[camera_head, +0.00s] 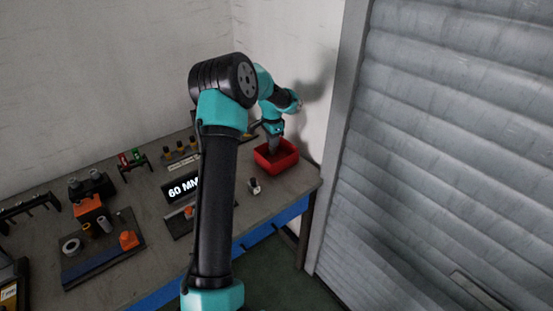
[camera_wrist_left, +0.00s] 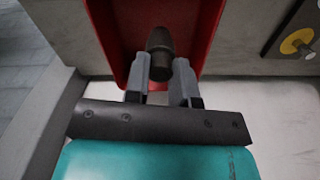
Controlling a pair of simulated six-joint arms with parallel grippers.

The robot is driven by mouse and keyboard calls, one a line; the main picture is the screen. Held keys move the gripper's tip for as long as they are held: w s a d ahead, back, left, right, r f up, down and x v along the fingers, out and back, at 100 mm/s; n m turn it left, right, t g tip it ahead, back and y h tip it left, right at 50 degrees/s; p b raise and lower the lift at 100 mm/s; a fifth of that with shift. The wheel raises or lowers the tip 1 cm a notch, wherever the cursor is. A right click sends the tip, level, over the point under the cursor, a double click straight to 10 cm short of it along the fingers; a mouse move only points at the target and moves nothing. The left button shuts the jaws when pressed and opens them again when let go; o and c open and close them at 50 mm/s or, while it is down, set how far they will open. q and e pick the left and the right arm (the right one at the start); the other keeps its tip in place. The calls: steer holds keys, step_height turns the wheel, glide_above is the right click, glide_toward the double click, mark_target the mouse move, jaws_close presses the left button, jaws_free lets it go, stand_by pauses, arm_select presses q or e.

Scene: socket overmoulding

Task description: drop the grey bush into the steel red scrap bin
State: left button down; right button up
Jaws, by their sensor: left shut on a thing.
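My left gripper (camera_head: 272,143) is over the red scrap bin (camera_head: 289,159) at the far right of the bench. In the left wrist view my left gripper (camera_wrist_left: 162,82) is shut on the grey bush (camera_wrist_left: 160,42), a dark grey cylinder between the two fingers. The red bin (camera_wrist_left: 103,32) lies beneath and around it in that view, with its wall on both sides of the bush. I cannot tell how high the bush is above the bin floor. The bush is too small to make out in the head view. My right gripper is not in view.
The bench (camera_head: 140,205) holds a fixture plate with orange parts (camera_head: 128,240), a sign reading 60 MM (camera_head: 183,189) and a small dark part (camera_head: 254,186) near the bin. The white wall is close behind the bin. A grey shutter (camera_head: 450,150) stands at right.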

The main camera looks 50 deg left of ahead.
arm_select(q)
steer(key=shift+f, duration=0.15)
steer(key=c, duration=0.9)
jaws_free()
step_height(320, 180, up, 18)
steer(key=shift+f, duration=0.25)
stand_by(0.4)
